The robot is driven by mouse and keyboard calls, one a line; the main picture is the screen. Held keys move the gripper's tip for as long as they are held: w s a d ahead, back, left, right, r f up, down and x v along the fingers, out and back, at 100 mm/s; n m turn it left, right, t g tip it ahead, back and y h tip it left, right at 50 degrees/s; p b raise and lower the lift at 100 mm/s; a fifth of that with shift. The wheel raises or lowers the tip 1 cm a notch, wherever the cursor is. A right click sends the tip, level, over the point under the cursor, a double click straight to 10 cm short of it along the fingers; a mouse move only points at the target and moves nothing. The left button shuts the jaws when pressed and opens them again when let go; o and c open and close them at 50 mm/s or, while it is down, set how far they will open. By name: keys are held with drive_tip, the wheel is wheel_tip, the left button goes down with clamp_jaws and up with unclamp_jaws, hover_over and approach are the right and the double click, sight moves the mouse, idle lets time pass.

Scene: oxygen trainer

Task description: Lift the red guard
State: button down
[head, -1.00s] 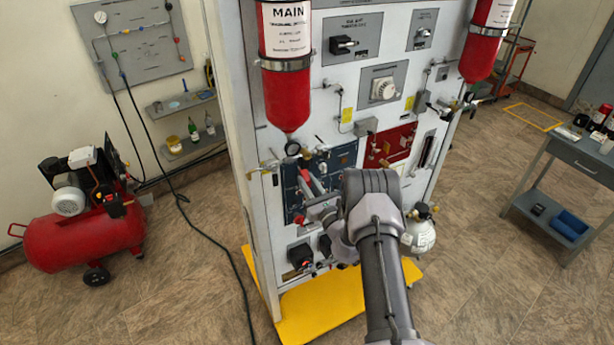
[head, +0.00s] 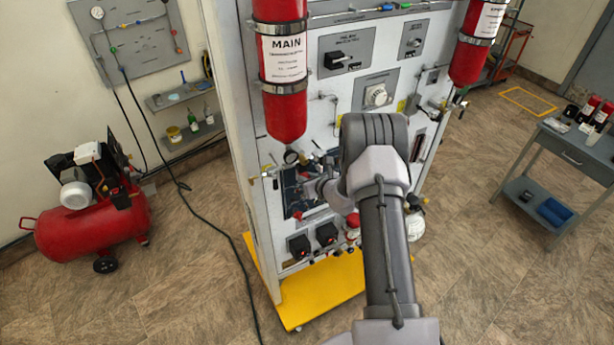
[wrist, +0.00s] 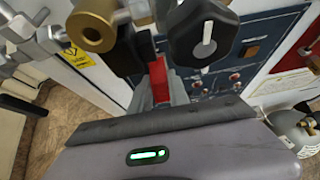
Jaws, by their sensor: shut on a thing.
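The red guard (wrist: 159,82) shows in the wrist view as a narrow upright red piece, low on the dark blue panel (wrist: 245,45). My gripper (wrist: 158,68) is shut on it, and the gripper body covers its lower part. In the head view my gripper (head: 318,184) is at the blue panel (head: 293,196), below the red MAIN cylinder. My arm covers much of this panel there, and I cannot make out the guard. How far the guard is raised is not clear.
A black knob (wrist: 203,40) and a brass fitting (wrist: 92,30) sit close to my gripper. The MAIN cylinder (head: 283,115) hangs above it. A red compressor (head: 95,215) stands left and a grey cart (head: 560,165) right.

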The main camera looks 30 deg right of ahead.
drive_tip(key=shift+r, duration=0.15)
idle(0.4)
drive_tip(key=c, duration=1.4)
unclamp_jaws()
drive_tip(key=shift+o, duration=0.2)
